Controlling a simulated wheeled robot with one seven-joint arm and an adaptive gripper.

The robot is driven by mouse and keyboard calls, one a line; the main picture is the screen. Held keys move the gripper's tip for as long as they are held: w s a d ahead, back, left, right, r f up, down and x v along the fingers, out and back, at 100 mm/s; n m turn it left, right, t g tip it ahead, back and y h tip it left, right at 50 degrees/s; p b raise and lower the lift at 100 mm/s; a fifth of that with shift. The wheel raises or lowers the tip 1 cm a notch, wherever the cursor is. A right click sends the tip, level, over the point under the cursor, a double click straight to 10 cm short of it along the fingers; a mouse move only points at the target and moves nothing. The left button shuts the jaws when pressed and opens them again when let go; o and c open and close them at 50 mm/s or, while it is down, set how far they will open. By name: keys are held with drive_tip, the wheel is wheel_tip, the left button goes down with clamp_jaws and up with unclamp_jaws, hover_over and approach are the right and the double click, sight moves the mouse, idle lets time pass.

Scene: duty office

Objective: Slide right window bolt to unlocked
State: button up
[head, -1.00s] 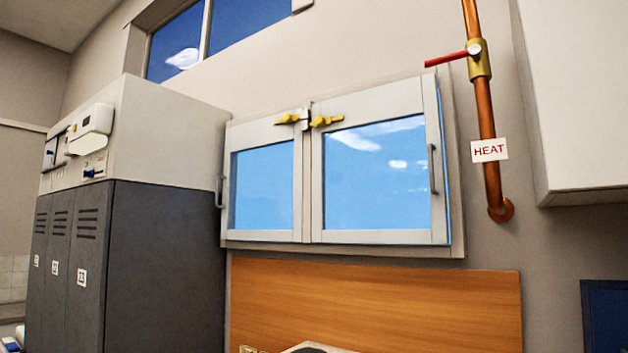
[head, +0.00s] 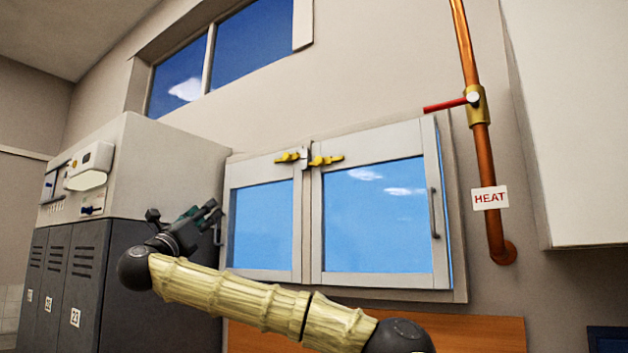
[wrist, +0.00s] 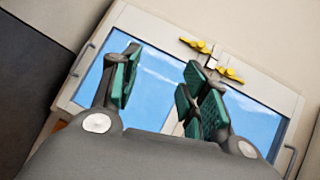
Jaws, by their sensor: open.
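The window has two white-framed panes side by side. The right window bolt (head: 327,160) is yellow and sits on the top rail of the right pane, by the grey centre catch (head: 305,158). The left bolt (head: 287,157) is a like yellow piece on the left pane. In the wrist view the right bolt (wrist: 230,74) and left bolt (wrist: 195,45) show beyond my fingers. My gripper (head: 208,212) is open and empty, left of the window and lower than the bolts. Its green finger pads (wrist: 160,88) are apart. Whether the right bolt reaches into the catch is too small to tell.
A copper pipe with a red-handled valve (head: 472,98) and HEAT sign (head: 490,198) runs right of the window. Grey lockers (head: 75,285) with a pale cabinet (head: 150,150) on top stand at left. The window's right handle (head: 434,213) sticks out. A white cupboard (head: 575,130) is far right.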

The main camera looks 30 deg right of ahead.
sight(318, 160)
drive_tip(key=s+d+r+m+g+h, duration=0.1)
drive_tip(key=s+d+r+m+g, duration=0.25)
drive_tip(key=d, duration=0.25)
drive_tip(key=s+d+r+m+g+h+p, duration=0.1)
drive_tip(key=s+d+r+m+g, duration=0.3)
drive_tip(key=d, duration=0.3)
drive_tip(key=s+d+r+m+g+h, duration=0.1)
drive_tip(key=s+d+r+m+g, duration=0.25)
drive_tip(key=d+r, duration=0.25)
drive_tip(key=shift+m+t, duration=0.3)
drive_tip(key=shift+t, duration=0.1)
drive_tip(key=p+x, duration=0.1)
drive_tip(key=x, duration=0.2)
drive_tip(key=p+x, duration=0.2)
drive_tip(key=x, duration=0.1)
drive_tip(key=w+p+x, duration=0.1)
drive_tip(key=p+x, duration=0.1)
drive_tip(key=shift+w+d, duration=0.15)
drive_tip(key=shift+d, duration=0.1)
drive_tip(key=shift+p+x, duration=0.6)
drive_tip(key=shift+x, duration=0.4)
drive_tip(key=shift+f, duration=0.15)
clamp_jaws()
